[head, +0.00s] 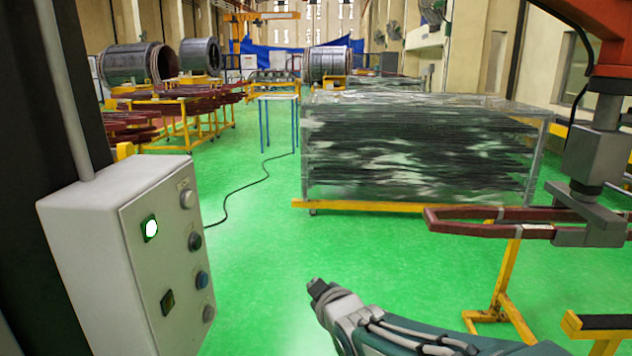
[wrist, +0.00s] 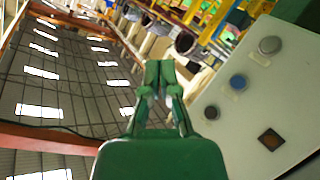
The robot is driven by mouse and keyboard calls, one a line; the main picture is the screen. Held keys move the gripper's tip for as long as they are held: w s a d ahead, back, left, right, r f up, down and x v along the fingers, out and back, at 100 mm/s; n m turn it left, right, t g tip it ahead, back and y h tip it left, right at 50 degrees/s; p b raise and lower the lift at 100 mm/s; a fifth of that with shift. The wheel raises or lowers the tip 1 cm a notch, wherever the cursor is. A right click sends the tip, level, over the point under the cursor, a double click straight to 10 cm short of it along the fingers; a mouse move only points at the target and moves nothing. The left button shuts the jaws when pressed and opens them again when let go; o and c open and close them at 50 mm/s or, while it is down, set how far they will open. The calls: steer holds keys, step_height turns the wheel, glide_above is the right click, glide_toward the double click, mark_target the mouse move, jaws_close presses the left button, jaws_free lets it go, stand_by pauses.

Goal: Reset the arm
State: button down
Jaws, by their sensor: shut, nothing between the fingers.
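My gripper (head: 316,287) is in the lower middle of the head view, at the end of my teal and grey arm, above the green floor. In the wrist view my gripper (wrist: 160,70) shows from behind with its two green fingers together and nothing between them. It is apart from the white control box (head: 105,250), which stands to its left in the head view. In the wrist view the control box (wrist: 240,115) is at the right.
A plastic-wrapped stack (head: 420,150) stands on a yellow base behind my gripper. At the right, a grey machine head (head: 598,155) hangs over a dark red coil (head: 490,222) on a yellow stand (head: 508,275). A black cable (head: 240,190) crosses the floor. Green floor is clear between box and stand.

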steer(key=s+d+f+m+g+h, duration=0.1)
steer(key=s+d+m+g, duration=0.3)
steer(key=s+d, duration=0.4)
steer(key=s+d+f+m+g+h, duration=0.2)
steer(key=s+d+m, duration=0.5)
steer(key=s, duration=0.9)
steer(key=shift+s+d+g+h, duration=0.25)
steer(key=shift+d+g+h, duration=0.3)
steer(key=shift+g+h, duration=0.45)
steer(key=shift+d, duration=0.1)
